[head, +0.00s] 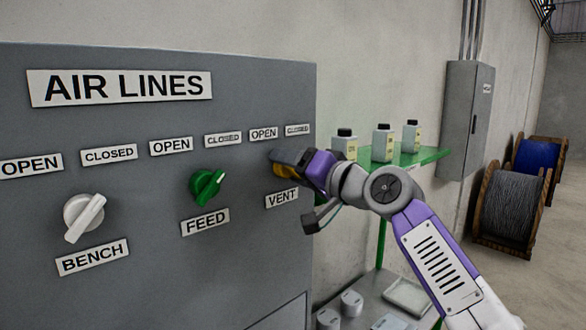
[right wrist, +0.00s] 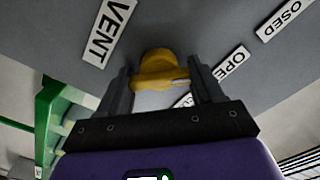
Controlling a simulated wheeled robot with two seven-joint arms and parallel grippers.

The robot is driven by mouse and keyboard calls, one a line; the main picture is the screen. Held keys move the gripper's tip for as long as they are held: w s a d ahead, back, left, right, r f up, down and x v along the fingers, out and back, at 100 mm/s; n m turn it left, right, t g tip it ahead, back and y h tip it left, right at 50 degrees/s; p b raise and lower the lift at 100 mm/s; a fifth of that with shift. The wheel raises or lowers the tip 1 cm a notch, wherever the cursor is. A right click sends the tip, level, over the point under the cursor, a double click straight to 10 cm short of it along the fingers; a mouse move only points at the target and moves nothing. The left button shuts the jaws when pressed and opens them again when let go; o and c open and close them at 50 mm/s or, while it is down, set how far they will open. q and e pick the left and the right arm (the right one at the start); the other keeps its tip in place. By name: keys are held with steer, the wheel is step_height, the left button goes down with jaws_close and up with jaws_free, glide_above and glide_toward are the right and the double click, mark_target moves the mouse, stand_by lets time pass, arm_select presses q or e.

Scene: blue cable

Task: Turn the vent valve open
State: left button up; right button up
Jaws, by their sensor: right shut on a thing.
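The vent valve is a yellow knob (right wrist: 158,66) on the grey panel, seen in the right wrist view between the two fingers. My right gripper (right wrist: 161,72) is shut on it. In the head view my right gripper (head: 282,160) covers most of the knob, above the VENT label (head: 282,198). An OPEN label (head: 263,133) and a CLOSED label (head: 297,129) sit above it. The knob's exact turn angle is hard to tell. My left gripper is out of view.
On the AIR LINES panel (head: 140,210), a green FEED knob (head: 207,187) and a white BENCH knob (head: 84,217) sit to the left. Green shelving (head: 430,157) with several bottles stands right of the panel. Cable reels (head: 512,208) are at far right.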

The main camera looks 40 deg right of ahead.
steer(key=o, duration=1)
steer(key=shift+o, duration=0.2)
steer(key=s+b, duration=0.1)
steer(key=s, duration=0.6)
steer(key=shift+s+d, duration=0.3)
steer(key=shift+d, duration=0.05)
